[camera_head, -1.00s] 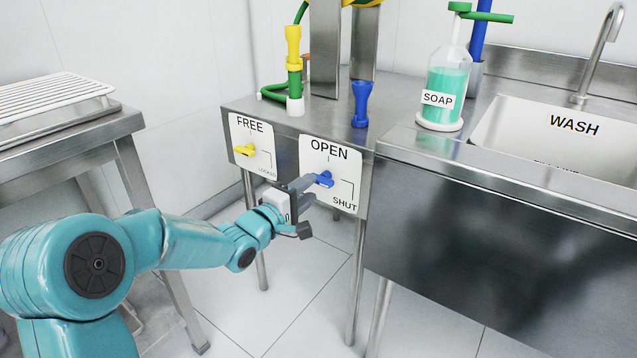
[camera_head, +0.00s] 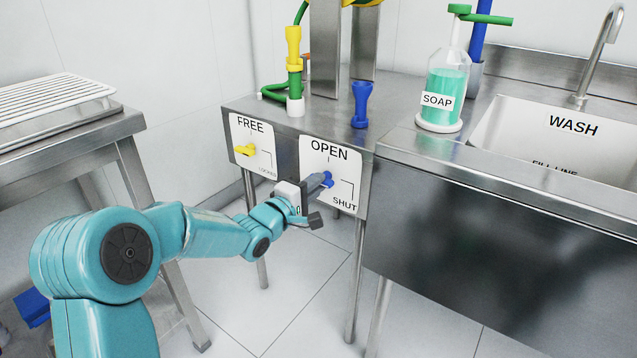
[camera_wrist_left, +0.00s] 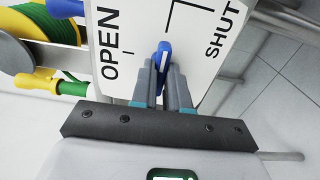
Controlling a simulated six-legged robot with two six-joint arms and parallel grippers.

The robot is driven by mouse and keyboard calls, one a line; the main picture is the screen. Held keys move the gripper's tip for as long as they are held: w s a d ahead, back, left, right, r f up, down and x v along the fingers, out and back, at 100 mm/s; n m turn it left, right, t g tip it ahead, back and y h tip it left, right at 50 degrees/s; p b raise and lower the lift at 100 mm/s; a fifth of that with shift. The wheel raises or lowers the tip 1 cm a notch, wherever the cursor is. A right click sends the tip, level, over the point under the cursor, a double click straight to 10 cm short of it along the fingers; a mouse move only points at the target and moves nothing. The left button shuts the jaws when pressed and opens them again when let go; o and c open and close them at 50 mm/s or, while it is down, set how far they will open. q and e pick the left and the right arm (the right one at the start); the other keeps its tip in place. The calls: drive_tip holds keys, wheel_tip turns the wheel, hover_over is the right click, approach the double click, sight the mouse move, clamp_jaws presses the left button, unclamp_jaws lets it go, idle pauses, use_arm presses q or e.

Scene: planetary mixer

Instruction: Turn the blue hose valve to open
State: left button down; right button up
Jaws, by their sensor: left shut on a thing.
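The blue hose valve (camera_head: 328,179) sits on a white plate (camera_head: 345,190) marked OPEN at the top and SHUT at the lower right, on the front of the steel bench. My left gripper (camera_head: 320,182) is at the plate, shut on the blue valve's handle. In the left wrist view the blue handle (camera_wrist_left: 163,55) stands between my two fingertips (camera_wrist_left: 162,75). The fingers hide part of the handle, and I cannot tell exactly where it points. My right gripper is not in view.
A yellow valve (camera_head: 245,149) is on the FREE plate to the left. A yellow connector (camera_head: 293,48), a blue funnel-shaped fitting (camera_head: 361,104) and a soap bottle (camera_head: 440,90) stand on top. The sink (camera_head: 560,135) is at the right, a rack table (camera_head: 60,135) at the left.

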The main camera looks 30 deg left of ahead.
use_arm(q)
drive_tip(key=n+p, duration=0.3)
drive_tip(key=n, duration=0.1)
idle(0.3)
